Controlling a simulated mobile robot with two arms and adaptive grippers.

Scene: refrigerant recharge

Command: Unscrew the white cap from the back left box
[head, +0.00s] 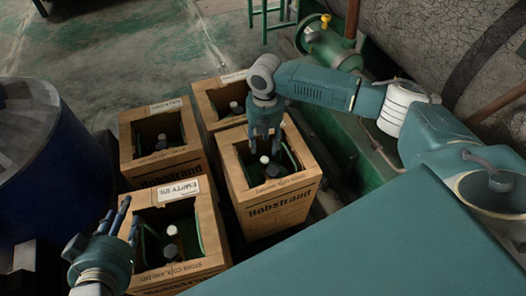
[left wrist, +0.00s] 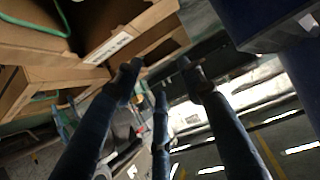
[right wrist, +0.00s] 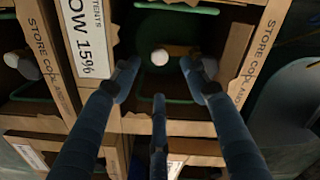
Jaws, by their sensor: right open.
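A white cap (head: 264,159) also shows in the front right box in the head view. My left gripper (head: 127,220) is open and empty beside the front left box.
The front left box (head: 205,260) and back right box (head: 205,105) also hold capped cylinders. A blue drum (head: 50,170) stands at the left. Large tanks and pipes (head: 352,20) fill the right side. Open floor (head: 120,50) lies behind the boxes.

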